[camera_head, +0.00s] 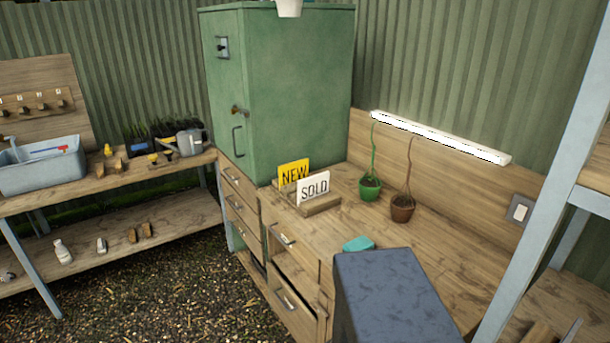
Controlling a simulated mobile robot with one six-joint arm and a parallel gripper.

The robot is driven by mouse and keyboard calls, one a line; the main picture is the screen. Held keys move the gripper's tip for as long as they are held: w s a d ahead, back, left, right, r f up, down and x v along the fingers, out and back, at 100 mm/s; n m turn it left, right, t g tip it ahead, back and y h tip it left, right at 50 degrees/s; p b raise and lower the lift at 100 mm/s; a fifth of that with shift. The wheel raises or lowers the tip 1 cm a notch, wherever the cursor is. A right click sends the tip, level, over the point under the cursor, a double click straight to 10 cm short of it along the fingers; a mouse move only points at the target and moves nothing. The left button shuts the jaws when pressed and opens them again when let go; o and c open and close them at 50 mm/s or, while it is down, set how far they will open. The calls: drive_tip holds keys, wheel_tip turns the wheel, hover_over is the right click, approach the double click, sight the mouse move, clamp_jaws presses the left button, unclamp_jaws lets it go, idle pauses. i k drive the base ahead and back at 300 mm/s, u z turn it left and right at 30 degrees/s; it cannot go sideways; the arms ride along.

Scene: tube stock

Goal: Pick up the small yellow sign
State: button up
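The small yellow sign (292,172) reads "NEW" in dark letters. It stands upright on the wooden counter, beside the green cabinet. A white sign (313,188) reading "SOLD" stands in front of it and covers its lower right part. Both signs appear to stand in a low wooden holder (322,206). My gripper is not in view.
A teal item (358,244) lies nearer on the counter (440,230). Drawers (243,210) are below.

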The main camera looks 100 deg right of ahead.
sight(290, 173)
drive_tip(key=u, duration=0.35)
drive_tip(key=k, duration=0.35)
drive_tip(key=z, duration=1.85)
drive_tip(key=i, duration=1)
drive_tip(key=z, duration=0.2)
drive_tip(key=k, duration=0.45)
drive_tip(key=u, duration=0.05)
